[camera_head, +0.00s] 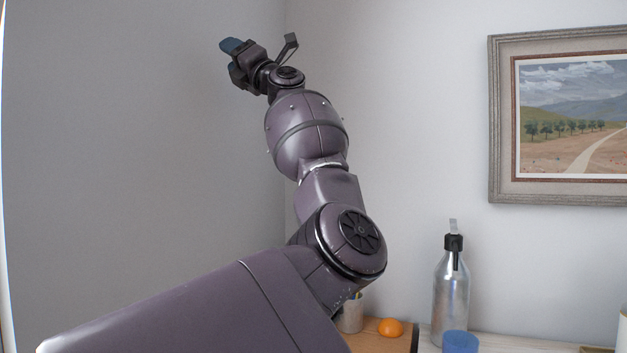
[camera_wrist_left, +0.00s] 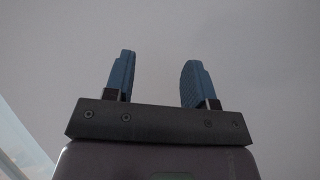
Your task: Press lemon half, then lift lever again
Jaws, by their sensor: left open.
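My left gripper (camera_head: 236,52) is raised high in the head view, near the corner of the walls and far above the worktop. In the left wrist view my left gripper (camera_wrist_left: 157,80) shows its two blue fingers apart, with nothing between them and only plain grey surface behind. No lemon press, lever or lemon half can be made out in either view. My left arm covers part of the worktop. My right gripper is in neither view.
A wooden board (camera_head: 372,343) on the worktop carries an orange fruit (camera_head: 390,328) and a small pale cup (camera_head: 351,316). A metal pump bottle (camera_head: 451,298) and a blue cup (camera_head: 460,342) stand to the right. A framed landscape (camera_head: 570,120) hangs on the wall.

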